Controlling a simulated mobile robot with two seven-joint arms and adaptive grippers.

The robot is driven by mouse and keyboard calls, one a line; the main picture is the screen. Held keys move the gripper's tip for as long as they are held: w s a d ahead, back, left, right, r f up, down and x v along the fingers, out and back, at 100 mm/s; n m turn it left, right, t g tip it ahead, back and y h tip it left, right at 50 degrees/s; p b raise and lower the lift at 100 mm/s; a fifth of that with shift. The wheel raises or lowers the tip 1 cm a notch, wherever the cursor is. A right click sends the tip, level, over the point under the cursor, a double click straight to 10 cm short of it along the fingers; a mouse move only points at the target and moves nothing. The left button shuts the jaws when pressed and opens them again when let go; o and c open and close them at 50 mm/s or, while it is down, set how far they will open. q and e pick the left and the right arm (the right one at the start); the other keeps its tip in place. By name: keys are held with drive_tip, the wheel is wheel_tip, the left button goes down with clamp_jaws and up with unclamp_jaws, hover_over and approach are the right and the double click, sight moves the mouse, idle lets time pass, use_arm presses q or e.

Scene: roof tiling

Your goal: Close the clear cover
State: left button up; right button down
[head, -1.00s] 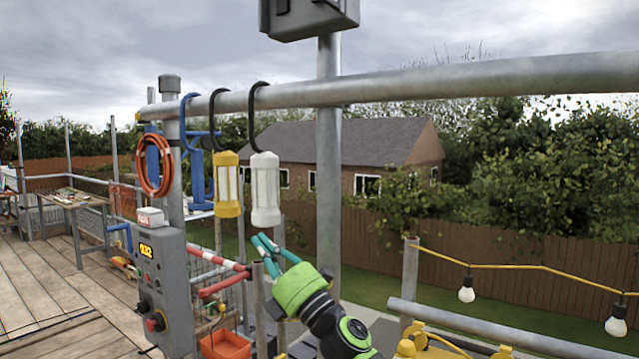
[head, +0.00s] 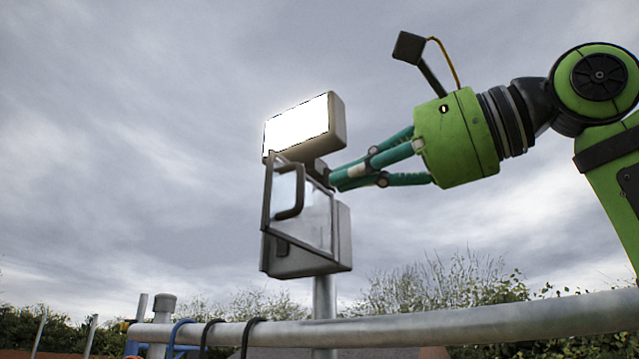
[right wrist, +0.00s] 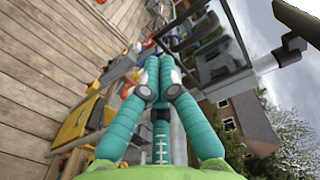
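The clear cover (head: 315,218) is a see-through panel in a dark frame with a dark curved handle (head: 292,192). It stands swung out from the front of a grey box (head: 345,238) on a post. My right gripper (head: 336,180), green with teal fingers, reaches in from the right. Its fingertips are close together beside the cover's upper right edge; I cannot tell whether they touch it. In the right wrist view the fingers (right wrist: 158,82) are drawn together with nothing visible between them. A framed clear panel (right wrist: 218,60) shows beyond them. My left gripper is not in view.
A bright lamp (head: 300,125) sits just above the box and close to the fingers. The post (head: 324,298) rises behind a thick horizontal rail (head: 440,322). Open sky surrounds the box on the left.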

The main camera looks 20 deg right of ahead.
sight(303, 192)
drive_tip(key=s+d+r+t+h, duration=0.2)
drive_tip(key=s+d+h, duration=0.1)
drive_tip(key=s+d, duration=0.25)
drive_tip(key=shift+m, duration=0.4)
drive_tip(key=p+x, duration=0.1)
drive_tip(key=x, duration=0.3)
drive_tip(key=p+x, duration=0.1)
drive_tip(key=x, duration=0.3)
drive_tip(key=p+x, duration=0.1)
drive_tip(key=x, duration=0.4)
drive_tip(key=shift+s+a+r, duration=0.2)
drive_tip(key=shift+a+r, duration=0.15)
drive_tip(key=shift+w+a+f+p, duration=0.15)
drive_tip(key=shift+w+a+p, duration=0.2)
drive_tip(key=shift+w, duration=0.3)
